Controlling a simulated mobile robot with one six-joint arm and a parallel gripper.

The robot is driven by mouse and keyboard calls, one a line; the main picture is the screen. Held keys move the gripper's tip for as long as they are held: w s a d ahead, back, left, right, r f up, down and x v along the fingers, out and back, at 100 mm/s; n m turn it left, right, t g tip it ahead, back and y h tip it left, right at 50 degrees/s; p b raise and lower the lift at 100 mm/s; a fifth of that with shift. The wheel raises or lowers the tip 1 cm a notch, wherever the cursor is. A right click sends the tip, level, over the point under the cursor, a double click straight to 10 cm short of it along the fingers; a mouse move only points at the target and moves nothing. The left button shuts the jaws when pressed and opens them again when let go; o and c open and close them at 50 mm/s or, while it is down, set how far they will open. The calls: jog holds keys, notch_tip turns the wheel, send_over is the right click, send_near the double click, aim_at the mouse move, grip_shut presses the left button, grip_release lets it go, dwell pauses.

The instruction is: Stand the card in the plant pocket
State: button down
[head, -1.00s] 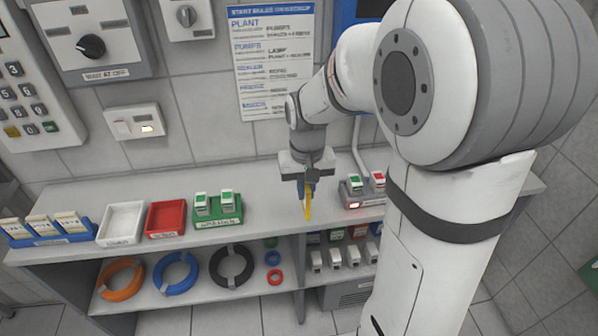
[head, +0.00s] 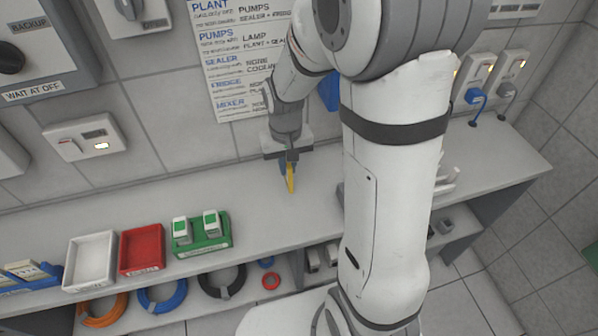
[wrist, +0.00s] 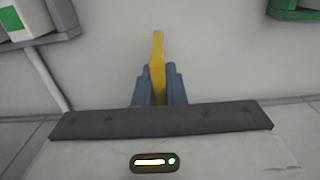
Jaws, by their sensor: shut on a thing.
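My gripper (head: 289,168) is over the middle of the counter, its blue fingers shut on a thin yellow piece (head: 291,179), seen nearly edge-on, which looks like the card. In the wrist view the yellow card (wrist: 158,65) stands up between the blue fingers (wrist: 159,88). I cannot tell how far its lower end is above the counter. A blue rack (head: 48,277) with pale cards is at the far left, cut off by the picture's edge. Its labels are too small to read, so I cannot tell which pocket is the plant pocket.
On the counter (head: 330,185) are a white tray (head: 70,283), a red tray (head: 124,270) and a green holder (head: 203,251) with two white blocks. A chart (head: 240,65) hangs on the wall. My arm hides part of the right counter. The counter around the gripper is clear.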

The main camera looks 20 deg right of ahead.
jog(key=shift+s+a+f, duration=0.1)
jog(key=shift+a+f, duration=0.05)
jog(key=shift+f, duration=0.85)
jog(key=shift+a+f, duration=0.1)
jog(key=shift+f, duration=0.9)
jog(key=shift+f, duration=0.15)
jog(key=c, duration=1.5)
grip_release()
